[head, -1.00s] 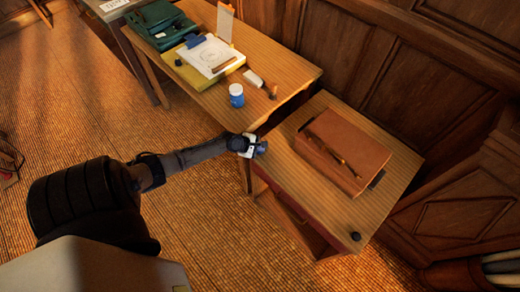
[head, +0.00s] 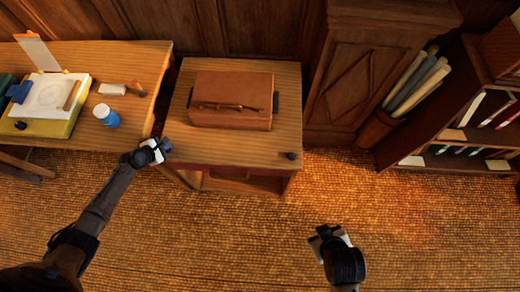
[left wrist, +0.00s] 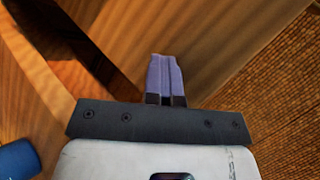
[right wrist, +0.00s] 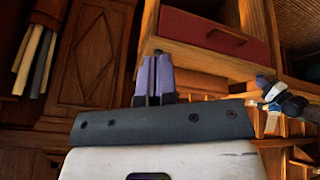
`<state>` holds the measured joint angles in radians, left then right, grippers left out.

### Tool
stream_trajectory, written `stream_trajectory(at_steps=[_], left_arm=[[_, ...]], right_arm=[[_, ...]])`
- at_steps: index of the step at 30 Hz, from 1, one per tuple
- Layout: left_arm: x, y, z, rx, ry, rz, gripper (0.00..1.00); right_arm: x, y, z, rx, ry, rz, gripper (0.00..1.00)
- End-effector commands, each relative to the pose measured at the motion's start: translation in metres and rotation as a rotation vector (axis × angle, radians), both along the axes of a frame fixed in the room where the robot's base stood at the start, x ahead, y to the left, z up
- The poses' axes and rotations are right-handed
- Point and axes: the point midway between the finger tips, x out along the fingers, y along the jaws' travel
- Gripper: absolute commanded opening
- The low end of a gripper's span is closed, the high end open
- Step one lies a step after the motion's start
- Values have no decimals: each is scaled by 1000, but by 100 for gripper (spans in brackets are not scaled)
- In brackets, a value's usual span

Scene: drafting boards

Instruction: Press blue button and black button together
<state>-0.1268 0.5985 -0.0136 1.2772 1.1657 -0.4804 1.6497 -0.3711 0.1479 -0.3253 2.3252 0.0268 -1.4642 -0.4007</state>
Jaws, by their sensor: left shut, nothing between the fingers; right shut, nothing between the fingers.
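A small black button (head: 290,156) sits on the front right corner of the small side table (head: 215,148). No blue button can be made out for certain; a blue jar (head: 106,115) stands on the desk at left. My left gripper (head: 166,146) is shut and empty at the side table's front left corner, right of and below the jar. Its closed lavender fingers show in the left wrist view (left wrist: 165,75). My right gripper (head: 322,232) is shut and empty over the floor, below and right of the black button. Its closed fingers show in the right wrist view (right wrist: 155,75).
A brown box (head: 232,85) with a pen on it covers the back of the side table. The desk (head: 140,62) holds a yellow board (head: 60,125) with paper. Rolled papers (head: 415,80) and a shelf (head: 470,120) stand at right. The floor in front is clear.

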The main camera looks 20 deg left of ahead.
Motion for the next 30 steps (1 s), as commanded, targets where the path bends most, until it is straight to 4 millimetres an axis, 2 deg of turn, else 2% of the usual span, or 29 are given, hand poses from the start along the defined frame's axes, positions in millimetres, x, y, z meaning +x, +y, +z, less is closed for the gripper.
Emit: stream_trajectory(at_steps=[1, 6, 12, 15, 18, 22, 26, 30], left_arm=[[-1, -1, -2, -2, 4, -1, 0], [-1, -1, -2, -2, 4, -1, 0], [-1, -1, -1, -1, 3, 0, 0], [-1, 0, -1, -1, 3, 0, 0], [-1, 0, -1, -1, 3, 0, 0], [-1, 0, -1, -1, 3, 0, 0], [-1, 0, -1, -1, 3, -1, 0], [-1, 0, -1, -1, 3, 0, 0]], right_arm=[[17, 19, 0, -28, -51, 131, 0], [59, 81, 2, -166, -240, 598, 0], [96, 143, 1, -404, -468, 1121, 0], [112, 166, -2, -554, -577, 1372, 0], [127, 184, -7, -720, -675, 1614, 0], [150, 196, -16, -967, -779, 1920, 0], [175, 197, -26, -1228, -846, 2202, 0], [205, 188, -35, -1498, -868, 2460, 0]])
